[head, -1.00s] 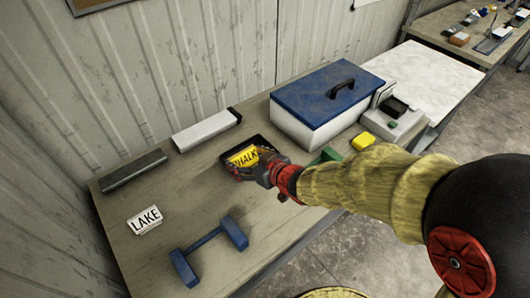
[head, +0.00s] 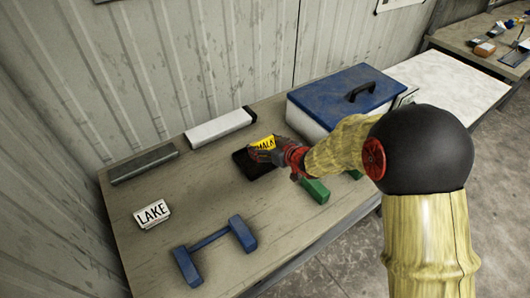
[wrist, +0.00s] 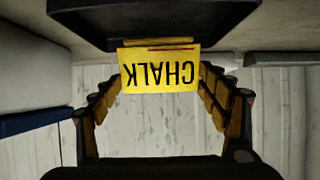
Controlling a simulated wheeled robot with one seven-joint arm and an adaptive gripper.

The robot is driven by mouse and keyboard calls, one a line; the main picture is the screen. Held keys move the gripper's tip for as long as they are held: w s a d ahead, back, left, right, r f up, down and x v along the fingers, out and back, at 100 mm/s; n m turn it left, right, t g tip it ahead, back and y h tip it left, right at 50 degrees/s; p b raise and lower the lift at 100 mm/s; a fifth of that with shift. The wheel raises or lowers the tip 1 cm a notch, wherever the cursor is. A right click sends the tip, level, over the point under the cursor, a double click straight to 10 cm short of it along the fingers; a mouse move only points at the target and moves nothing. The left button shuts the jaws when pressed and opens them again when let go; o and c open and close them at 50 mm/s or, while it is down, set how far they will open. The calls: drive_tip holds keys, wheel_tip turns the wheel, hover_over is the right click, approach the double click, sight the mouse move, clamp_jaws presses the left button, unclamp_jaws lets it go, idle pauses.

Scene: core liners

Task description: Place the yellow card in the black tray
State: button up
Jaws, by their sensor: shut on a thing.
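The yellow card (head: 264,142), lettered CHALK, is upright in my gripper (head: 263,153) at the back right of the black tray (head: 242,166). In the wrist view, the card (wrist: 160,72) is between the two fingers of my gripper (wrist: 160,88), its lettering upside down. The tray (wrist: 155,22) shows there as a dark slab right by the card's edge. I cannot tell whether the card touches the tray. My gripper hides part of the card and tray in the head view.
A white card lettered LAKE (head: 152,214) and a blue dumbbell-shaped piece (head: 215,248) are at the front left. A grey bar (head: 144,164) and a white bar (head: 220,126) lie behind. A blue-lidded box (head: 345,95) and a green block (head: 315,191) are to the right.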

drive_tip(key=shift+w+f+b, duration=0.15)
drive_tip(key=shift+f+b, duration=0.35)
drive_tip(key=shift+f, duration=0.45)
drive_tip(key=shift+w+f+b, duration=0.15)
drive_tip(key=shift+f+b, duration=0.3)
drive_tip(key=shift+f, duration=0.5)
drive_tip(key=shift+f, duration=0.15)
drive_tip(key=o, duration=1.1)
drive_tip(key=shift+o, duration=0.2)
